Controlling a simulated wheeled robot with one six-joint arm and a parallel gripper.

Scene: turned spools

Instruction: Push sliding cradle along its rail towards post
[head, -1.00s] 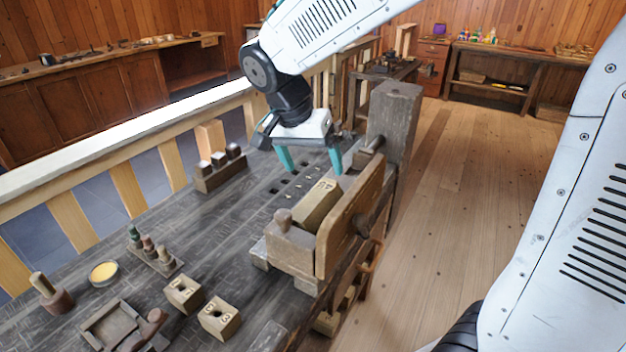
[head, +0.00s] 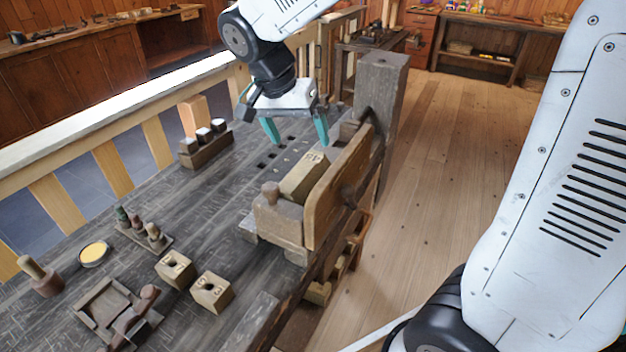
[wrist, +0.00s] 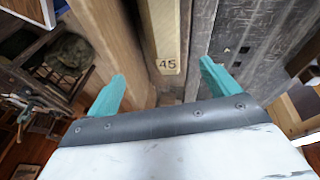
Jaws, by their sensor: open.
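The sliding cradle (head: 278,222) is a worn brown block with a round knob and a tall board along its right side, at the bench's right edge. A pale block (head: 305,177) with dark marks on its end lies in it. In the wrist view the pale block (wrist: 160,35) shows the number 45. The grey upright post (head: 381,88) stands farther back along the same edge, apart from the cradle. My gripper (head: 298,138) is open and empty, above the bench near the cradle's far end. In the wrist view its teal fingers (wrist: 162,72) are spread. The rail is mostly hidden.
Two drilled blocks (head: 211,291), a tray (head: 105,303), small turned pieces (head: 153,234) and a yellow-topped tin (head: 94,254) lie on the near-left bench. A rack (head: 205,144) stands farther back. Floor to the right is clear.

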